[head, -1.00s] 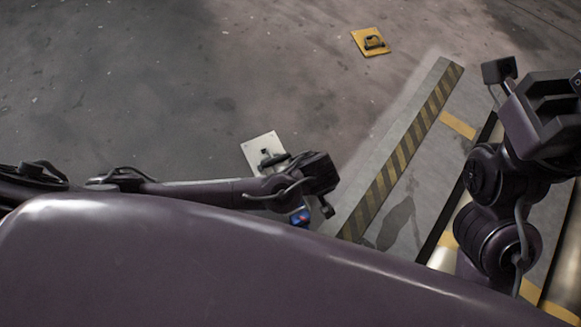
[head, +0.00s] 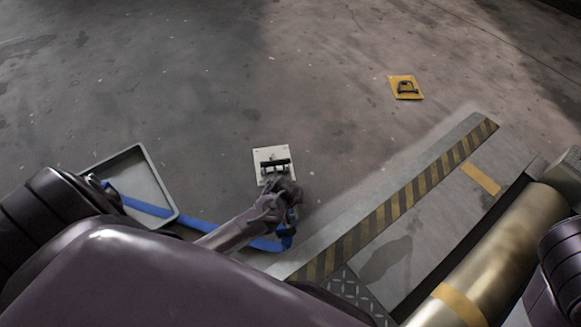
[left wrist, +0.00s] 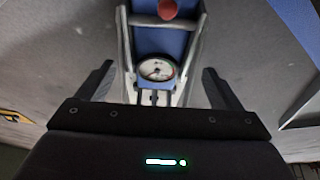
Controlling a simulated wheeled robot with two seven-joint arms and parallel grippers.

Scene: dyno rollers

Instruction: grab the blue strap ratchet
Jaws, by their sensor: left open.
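The blue strap ratchet (left wrist: 182,42) is in the left wrist view, a blue body in a metal frame with a round white gauge and a red knob. It lies between the two fingers of my left gripper (left wrist: 156,85), which is open with a gap on each side. In the head view the ratchet's blue part (head: 286,236) shows just below my left wrist, partly hidden. The blue strap (head: 145,207) runs toward it from the left, partly behind my body. My right gripper is not in view.
A grey tray (head: 155,172) lies at the left. A white plate with a dark anchor (head: 262,154) is on the floor beyond my left wrist. A striped raised edge (head: 400,203) and a brass roller (head: 505,247) are at the right. A yellow anchor plate (head: 394,82) lies farther off.

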